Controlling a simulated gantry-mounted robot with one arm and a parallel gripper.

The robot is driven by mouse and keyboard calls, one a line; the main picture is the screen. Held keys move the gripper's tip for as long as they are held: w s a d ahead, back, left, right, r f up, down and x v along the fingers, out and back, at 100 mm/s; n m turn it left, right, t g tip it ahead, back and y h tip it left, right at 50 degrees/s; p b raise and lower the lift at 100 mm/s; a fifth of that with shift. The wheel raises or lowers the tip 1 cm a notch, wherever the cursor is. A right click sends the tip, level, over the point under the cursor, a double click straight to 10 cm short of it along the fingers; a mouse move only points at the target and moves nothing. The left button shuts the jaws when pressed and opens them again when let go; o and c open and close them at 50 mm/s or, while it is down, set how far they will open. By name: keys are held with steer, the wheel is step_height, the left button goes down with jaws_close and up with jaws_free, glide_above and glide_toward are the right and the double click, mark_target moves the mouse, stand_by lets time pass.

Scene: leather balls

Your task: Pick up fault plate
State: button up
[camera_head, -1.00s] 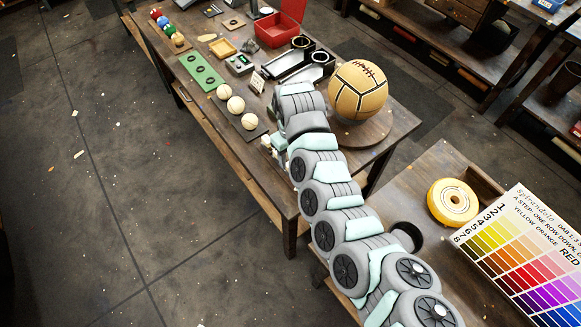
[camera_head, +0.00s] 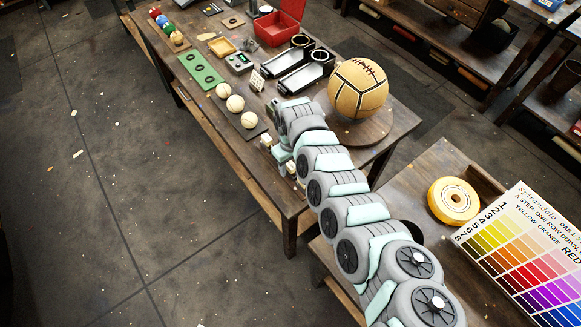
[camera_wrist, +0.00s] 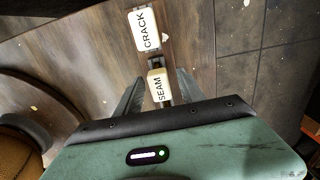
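Two small cream fault plates stand on dark holders in the wrist view. One reads "CRACK" (camera_wrist: 144,30), and a nearer one reads "SEAM" (camera_wrist: 159,86). My gripper (camera_wrist: 160,92) is open, with one finger on each side of the SEAM plate in the picture. Whether either finger touches it cannot be told, and its lower end is hidden by the gripper body. In the head view small pale plates (camera_head: 265,141) sit along the table's near edge, beside my gripper (camera_head: 283,156), which is partly hidden by my arm. Their lettering is too small to read there.
A large stitched ball (camera_head: 357,88) rests on a round wooden stand (camera_head: 362,132) right of my arm. Three white balls (camera_head: 235,103) lie on a dark strip to the left. A red box (camera_head: 279,27) and black trays (camera_head: 304,76) stand farther back. The floor lies beyond the table edge.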

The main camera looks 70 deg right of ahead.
jaws_close()
stand_by(0.5)
